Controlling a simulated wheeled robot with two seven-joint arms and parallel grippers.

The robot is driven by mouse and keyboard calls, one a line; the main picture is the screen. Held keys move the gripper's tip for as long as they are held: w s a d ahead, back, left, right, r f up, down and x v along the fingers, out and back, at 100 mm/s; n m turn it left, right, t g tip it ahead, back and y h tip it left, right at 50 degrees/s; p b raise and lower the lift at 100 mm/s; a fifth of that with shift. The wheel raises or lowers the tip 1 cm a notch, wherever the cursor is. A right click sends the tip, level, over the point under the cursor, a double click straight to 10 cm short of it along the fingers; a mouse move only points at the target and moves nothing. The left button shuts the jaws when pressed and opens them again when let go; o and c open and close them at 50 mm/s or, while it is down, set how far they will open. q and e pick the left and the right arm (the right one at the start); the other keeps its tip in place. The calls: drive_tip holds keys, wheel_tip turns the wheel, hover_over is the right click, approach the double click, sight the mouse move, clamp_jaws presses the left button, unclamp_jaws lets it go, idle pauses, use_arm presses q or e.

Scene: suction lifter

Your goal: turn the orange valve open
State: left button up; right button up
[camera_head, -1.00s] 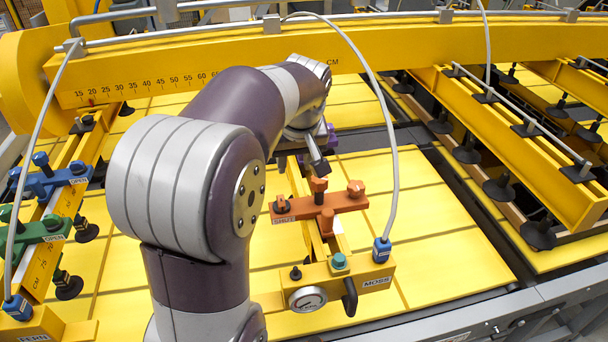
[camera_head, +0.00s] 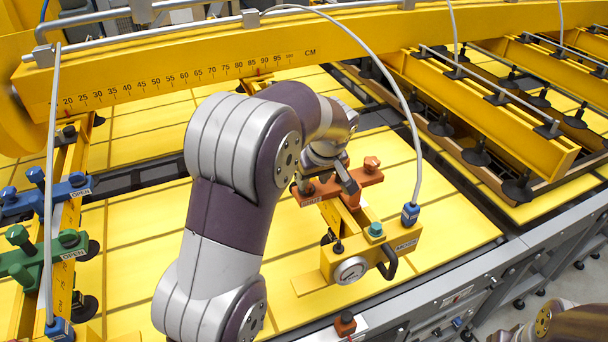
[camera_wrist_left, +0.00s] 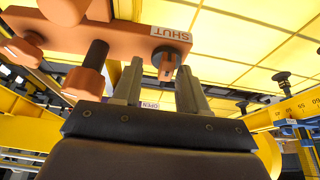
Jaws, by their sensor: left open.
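In the left wrist view the block (camera_wrist_left: 110,35) fills the upper left. Contact cannot be told.
Green (camera_head: 42,252) and blue (camera_head: 42,196) valve blocks stand at the left. A grey hose (camera_head: 400,100) arches over to a blue fitting (camera_head: 410,214). The gauge (camera_head: 350,270) and a black handle (camera_head: 389,265) are at the beam's near end. Two larger screw knobs stand beside the valve knob.

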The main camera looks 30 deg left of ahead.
use_arm(q)
drive_tip(key=shift+s+f, duration=0.15)
drive_tip(key=shift+s, duration=0.1)
drive_tip(key=shift+w+a+f, duration=0.1)
drive_tip(key=shift+a+f, duration=0.05)
drive_tip(key=shift+a, duration=0.35)
drive_tip(key=shift+w+a+f, duration=0.1)
drive_tip(key=shift+a+f, duration=0.05)
drive_tip(key=shift+a, duration=0.35)
drive_tip(key=shift+w+a+f, duration=0.1)
drive_tip(key=shift+w+a, duration=0.1)
drive_tip(key=shift+c, duration=0.3)
drive_tip(key=shift+d, duration=0.15)
drive_tip(key=c, duration=0.5)
drive_tip(key=shift+d, duration=0.3)
clamp_jaws()
drive_tip(key=shift+a, duration=0.1)
use_arm(e)
drive_tip(key=shift+w+a, duration=0.15)
drive_tip(key=shift+a, duration=0.7)
